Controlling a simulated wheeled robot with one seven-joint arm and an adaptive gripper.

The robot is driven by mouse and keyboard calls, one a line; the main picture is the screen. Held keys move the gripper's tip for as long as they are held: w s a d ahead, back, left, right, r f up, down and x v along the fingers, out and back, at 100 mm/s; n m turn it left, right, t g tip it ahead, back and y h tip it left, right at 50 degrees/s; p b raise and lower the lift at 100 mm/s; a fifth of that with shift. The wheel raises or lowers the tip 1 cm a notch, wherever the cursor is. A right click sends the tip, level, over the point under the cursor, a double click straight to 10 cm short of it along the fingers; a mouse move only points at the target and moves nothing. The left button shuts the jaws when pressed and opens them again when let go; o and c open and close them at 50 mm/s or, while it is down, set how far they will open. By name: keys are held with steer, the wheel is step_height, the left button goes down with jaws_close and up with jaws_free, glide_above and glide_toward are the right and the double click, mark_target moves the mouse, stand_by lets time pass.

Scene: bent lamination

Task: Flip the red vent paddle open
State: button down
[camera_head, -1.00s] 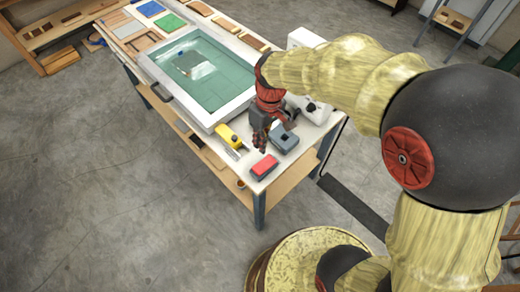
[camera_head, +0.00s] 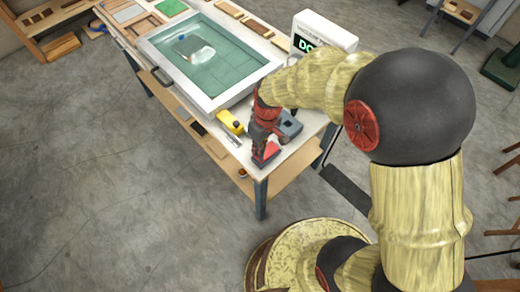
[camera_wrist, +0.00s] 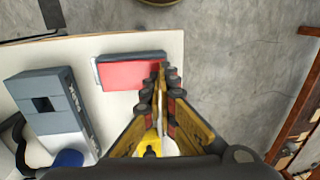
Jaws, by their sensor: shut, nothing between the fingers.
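The red vent paddle (camera_wrist: 128,74) is a flat red panel on a dark grey base, near the table corner. It also shows in the head view (camera_head: 267,151), partly covered by my gripper. My gripper (camera_wrist: 162,75) is shut and empty. In the wrist view its fingertips are at the right edge of the paddle; whether they touch it I cannot tell. In the head view my gripper (camera_head: 259,161) is over the near corner of the table.
A grey block marked PARK (camera_wrist: 50,105) stands beside the paddle. A yellow tool (camera_head: 230,121) lies to the left. A white framed box with a green inside (camera_head: 205,96) fills the table's middle. A white display unit (camera_head: 325,37) stands behind.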

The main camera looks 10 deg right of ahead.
steer(key=shift+s+a+f, duration=0.2)
steer(key=shift+a+f, duration=0.05)
steer(key=shift+f, duration=0.35)
steer(key=shift+w, duration=0.1)
steer(key=shift+r, duration=0.1)
steer(key=shift+r+p, duration=0.65)
steer(key=shift+r, duration=0.1)
steer(key=shift+r, duration=0.1)
steer(key=shift+r+p, duration=0.3)
step_height(320, 180, up, 13)
steer(key=s+a+p, duration=0.1)
steer(key=p, duration=0.3)
steer(key=shift+a, duration=0.25)
